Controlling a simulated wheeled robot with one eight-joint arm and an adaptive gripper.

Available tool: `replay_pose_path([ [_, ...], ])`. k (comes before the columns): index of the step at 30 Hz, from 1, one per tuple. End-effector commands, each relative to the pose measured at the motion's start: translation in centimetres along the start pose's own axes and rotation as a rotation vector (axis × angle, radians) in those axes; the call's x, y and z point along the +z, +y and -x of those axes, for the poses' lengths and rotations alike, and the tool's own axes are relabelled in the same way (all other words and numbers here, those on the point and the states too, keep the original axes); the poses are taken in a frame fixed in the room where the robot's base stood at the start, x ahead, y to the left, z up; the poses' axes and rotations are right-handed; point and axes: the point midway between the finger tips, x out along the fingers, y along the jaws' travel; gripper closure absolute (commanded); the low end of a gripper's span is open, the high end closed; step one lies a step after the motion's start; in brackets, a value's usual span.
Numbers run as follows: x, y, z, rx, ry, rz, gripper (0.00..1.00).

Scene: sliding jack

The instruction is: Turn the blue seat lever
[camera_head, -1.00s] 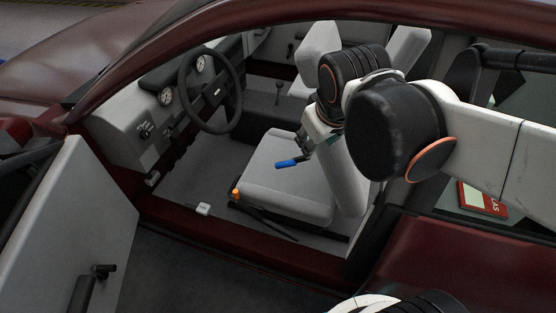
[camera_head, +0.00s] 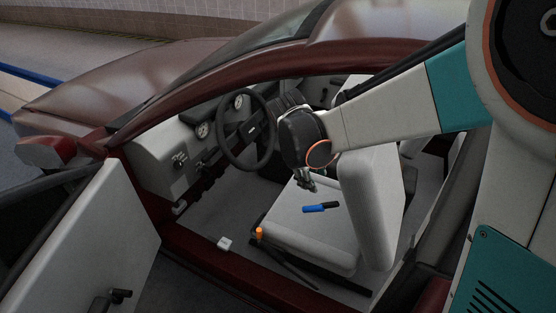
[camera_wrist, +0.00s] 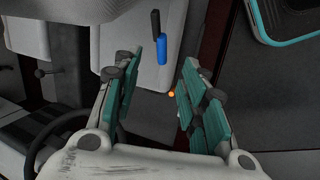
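A blue-handled piece with a black end (camera_head: 320,208) lies on the light grey seat cushion (camera_head: 300,235). I cannot tell whether it is fixed to anything. It also shows in the wrist view (camera_wrist: 162,48), ahead of the fingertips. My gripper (camera_head: 306,182) is over the far side of the cushion, between the blue piece and the steering wheel. In the wrist view its teal-padded fingers (camera_wrist: 160,68) are wide apart with nothing between them. An orange knob (camera_head: 260,232) is at the cushion's near front corner, beside a dark bar along the seat base.
The steering wheel (camera_head: 248,130) stands close to the left of my gripper. The seat backrest (camera_head: 372,210) rises on the right. The open door (camera_head: 85,240) is at the lower left. A small white block (camera_head: 225,243) sits near the sill.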

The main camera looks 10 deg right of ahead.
Motion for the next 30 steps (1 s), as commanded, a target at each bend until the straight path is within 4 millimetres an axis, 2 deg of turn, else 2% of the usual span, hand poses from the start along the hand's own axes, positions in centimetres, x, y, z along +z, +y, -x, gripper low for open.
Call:
replay_pose_path([
  [1,-1.0,-0.1,-0.9,-0.001,-0.019,0.032,0.61],
  [6,-3.2,-0.4,-3.9,-0.003,-0.089,0.139,0.61],
  [13,-5.1,-1.1,-6.9,-0.008,-0.155,0.236,0.61],
  [22,-5.2,-1.3,-8.9,-0.011,-0.173,0.26,0.61],
  [30,-4.4,-1.3,-13.9,-0.011,-0.173,0.258,0.61],
])
